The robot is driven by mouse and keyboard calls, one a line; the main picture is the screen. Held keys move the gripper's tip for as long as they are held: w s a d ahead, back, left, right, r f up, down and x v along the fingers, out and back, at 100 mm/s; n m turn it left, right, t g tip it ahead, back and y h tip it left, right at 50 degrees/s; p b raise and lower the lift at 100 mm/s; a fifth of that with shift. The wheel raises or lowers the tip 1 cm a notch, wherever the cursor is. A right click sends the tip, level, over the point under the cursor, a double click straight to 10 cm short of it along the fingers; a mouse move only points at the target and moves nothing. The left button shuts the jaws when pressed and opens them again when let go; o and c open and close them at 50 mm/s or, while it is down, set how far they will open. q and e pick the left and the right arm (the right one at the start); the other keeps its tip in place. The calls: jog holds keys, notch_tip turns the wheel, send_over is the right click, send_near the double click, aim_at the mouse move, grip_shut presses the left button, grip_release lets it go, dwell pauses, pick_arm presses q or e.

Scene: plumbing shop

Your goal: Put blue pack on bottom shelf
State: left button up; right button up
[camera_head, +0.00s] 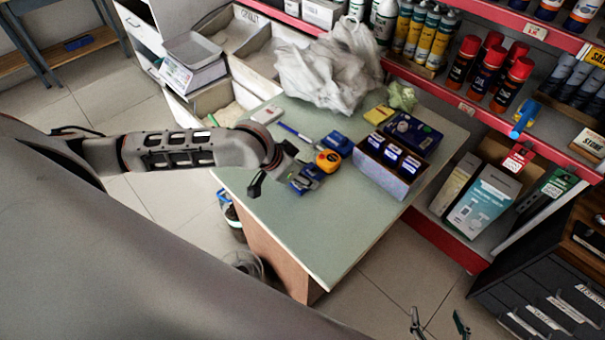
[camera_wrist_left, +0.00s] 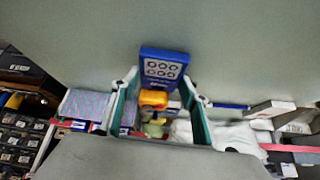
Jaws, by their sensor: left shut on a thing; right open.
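The blue pack (camera_head: 306,180) is at my left gripper (camera_head: 285,172), over the left part of the green-topped table. In the left wrist view the blue pack (camera_wrist_left: 163,66), with pale rings on its face, sits between the fingers of the left gripper (camera_wrist_left: 160,85), which is shut on it. Whether the pack touches the table is unclear. My right gripper (camera_head: 438,324) shows only its fingertips at the bottom edge of the head view, apart and empty. The lowest shelf in view (camera_head: 428,214), red-edged, stands right of the table and holds upright boxes (camera_head: 480,200).
On the table (camera_head: 300,240) are an orange tape measure (camera_head: 328,160), a box of blue packs (camera_head: 385,176), a dark blue box (camera_head: 413,132) and a plastic bag (camera_head: 335,70). A dark drawer cabinet (camera_head: 545,290) stands lower right. The table's front part is clear.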

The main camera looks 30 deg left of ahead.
pick_arm(q)
jog(key=o, duration=0.9)
jog(key=shift+f, duration=0.1)
